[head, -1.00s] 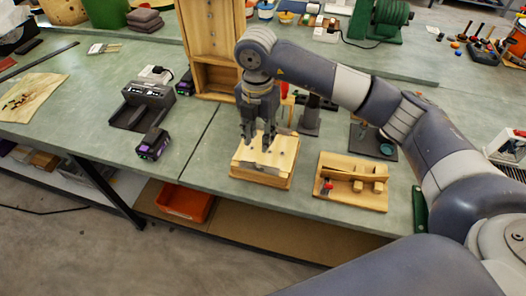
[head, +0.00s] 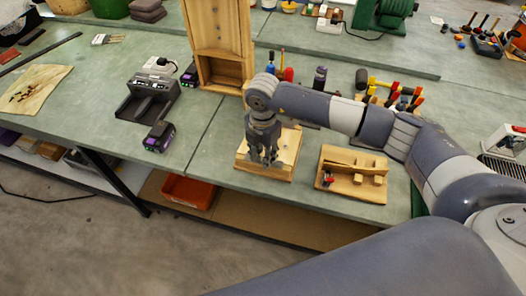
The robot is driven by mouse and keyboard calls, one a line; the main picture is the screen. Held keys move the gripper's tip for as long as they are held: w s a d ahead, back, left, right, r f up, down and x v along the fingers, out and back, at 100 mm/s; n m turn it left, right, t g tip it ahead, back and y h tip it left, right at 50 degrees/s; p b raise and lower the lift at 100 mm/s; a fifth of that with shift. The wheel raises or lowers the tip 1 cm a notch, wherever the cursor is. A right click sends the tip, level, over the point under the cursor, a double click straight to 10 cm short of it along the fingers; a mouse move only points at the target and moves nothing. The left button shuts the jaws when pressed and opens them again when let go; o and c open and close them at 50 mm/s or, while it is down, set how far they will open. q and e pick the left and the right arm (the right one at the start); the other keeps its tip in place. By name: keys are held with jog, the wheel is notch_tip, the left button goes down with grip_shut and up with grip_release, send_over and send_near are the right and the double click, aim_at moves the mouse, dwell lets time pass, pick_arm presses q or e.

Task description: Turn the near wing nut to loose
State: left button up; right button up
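A pale wooden board (head: 288,145) lies near the front edge of the bench, left of a second wooden fixture. My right gripper (head: 264,160) points down onto the board's middle, and its fingers cover much of it. The fingertips are low at the board, but I cannot tell whether they touch anything or are closed. No wing nut can be made out; the near one may be hidden behind the fingers or too small to see. My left gripper is not in view.
A wooden fixture with a small red part (head: 352,174) sits to the right. A black charger (head: 148,97) and a battery (head: 159,137) lie to the left. A wooden cabinet (head: 219,42) stands behind, with a rack of coloured tools (head: 394,95) back right. Bench left of the board is clear.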

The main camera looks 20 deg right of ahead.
jog(key=shift+f, duration=0.2)
jog(key=shift+c, duration=0.2)
grip_shut()
jog(key=n+b, duration=0.1)
jog(key=b, duration=0.1)
jog(key=shift+f+n+b, duration=0.25)
jog(key=shift+n+b, duration=0.05)
jog(key=shift+n, duration=0.1)
jog(key=shift+r+n+b, duration=0.25)
jog(key=shift+n+b, duration=0.35)
jog(key=shift+n, duration=0.1)
